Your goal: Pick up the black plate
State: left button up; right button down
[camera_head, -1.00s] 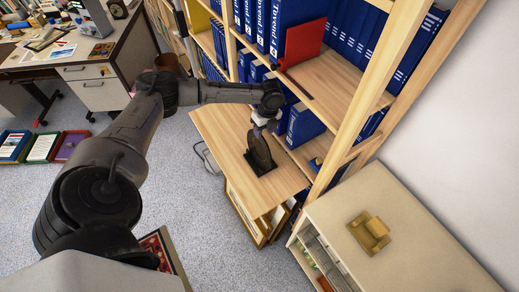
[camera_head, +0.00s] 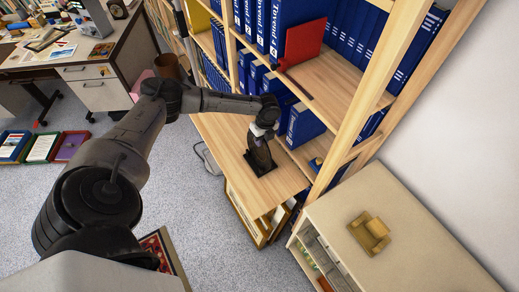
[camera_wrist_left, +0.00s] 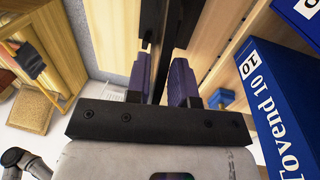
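The black plate (camera_head: 262,158) stands upright on edge in a dark stand (camera_head: 266,170) on the wooden top (camera_head: 215,128) beside the bookshelf. My left gripper (camera_head: 265,132) is at the plate's upper edge, reaching down from above, and hides part of it. In the left wrist view the plate (camera_wrist_left: 172,22) shows edge-on as a dark band beyond and between the two purple finger pads (camera_wrist_left: 160,82). The fingers stand apart with a gap between them; I cannot see firm contact on both sides. My right gripper is not in view.
The bookshelf with blue binders (camera_head: 305,125) rises close to the right of the plate; a binder (camera_wrist_left: 280,100) is near the left wrist. A red binder (camera_head: 303,42) stands on a shelf. A pale cabinet (camera_head: 410,240) carries a yellowish object (camera_head: 370,232). Carpet (camera_head: 215,240) lies open at left.

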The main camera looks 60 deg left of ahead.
pick_arm(q)
grip_shut()
dwell(0.4)
notch_tip(320, 180, up, 18)
jog(key=p, duration=0.1)
dwell(0.5)
jog(key=shift+r+p, duration=0.2)
jog(key=shift+p, duration=0.25)
